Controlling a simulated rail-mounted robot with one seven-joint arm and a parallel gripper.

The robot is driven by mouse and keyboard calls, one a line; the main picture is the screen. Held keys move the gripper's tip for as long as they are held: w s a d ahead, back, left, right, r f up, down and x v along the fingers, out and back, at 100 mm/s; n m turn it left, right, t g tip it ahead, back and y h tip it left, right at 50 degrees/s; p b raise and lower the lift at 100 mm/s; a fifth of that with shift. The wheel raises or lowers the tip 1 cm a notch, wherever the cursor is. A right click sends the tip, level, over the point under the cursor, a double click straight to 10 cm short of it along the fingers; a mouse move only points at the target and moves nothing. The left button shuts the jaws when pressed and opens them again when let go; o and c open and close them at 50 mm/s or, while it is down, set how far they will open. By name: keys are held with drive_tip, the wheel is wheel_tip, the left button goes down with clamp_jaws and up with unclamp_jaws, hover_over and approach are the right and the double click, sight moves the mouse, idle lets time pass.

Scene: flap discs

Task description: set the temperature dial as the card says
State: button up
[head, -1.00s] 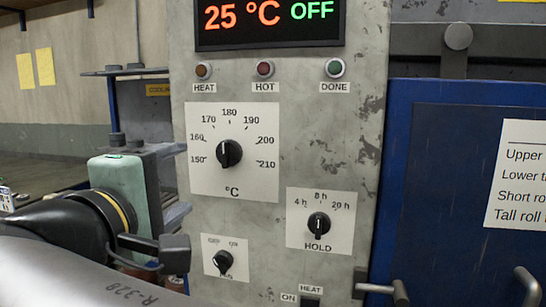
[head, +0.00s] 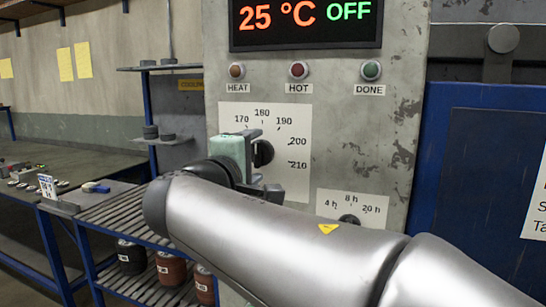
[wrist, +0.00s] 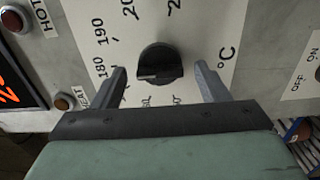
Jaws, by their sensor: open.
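The temperature dial (head: 263,153) is a black knob on a white scale plate (head: 293,182) marked in °C. My gripper (head: 266,163) is at the dial, with part of the plate hidden behind it. In the wrist view the knob (wrist: 160,63) stands between the two open fingers (wrist: 161,72), with a visible gap on each side. Its white pointer line faces roughly the 170–180 side; I cannot read it exactly. A white card (head: 537,200) on the blue door at the right is cut off, so its text is mostly out of view.
The display (head: 305,20) reads 25 °C and OFF. Lamps HEAT, HOT and DONE (head: 371,70) sit below it. The HOLD dial (head: 349,219) is partly hidden by my arm. A small white card (head: 47,187) stands on the left table, too small to read. A roller shelf (head: 120,212) is lower left.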

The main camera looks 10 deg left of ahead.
drive_tip(key=c, duration=1)
drive_tip(key=shift+f+b, duration=0.1)
drive_tip(key=shift+b, duration=0.35)
drive_tip(key=m+b, duration=0.1)
drive_tip(key=b, duration=0.1)
drive_tip(key=m+b, duration=0.1)
drive_tip(key=b, duration=0.1)
drive_tip(key=shift+f+m, duration=0.3)
drive_tip(key=m+b, duration=0.3)
drive_tip(key=b, duration=0.3)
drive_tip(key=shift+m, duration=0.3)
drive_tip(key=m+b, duration=0.4)
drive_tip(key=shift+r, duration=0.2)
drive_tip(key=shift+r+m+b, duration=0.15)
drive_tip(key=shift+m+b, duration=1)
drive_tip(key=shift+m, duration=0.55)
drive_tip(key=shift+r, duration=0.1)
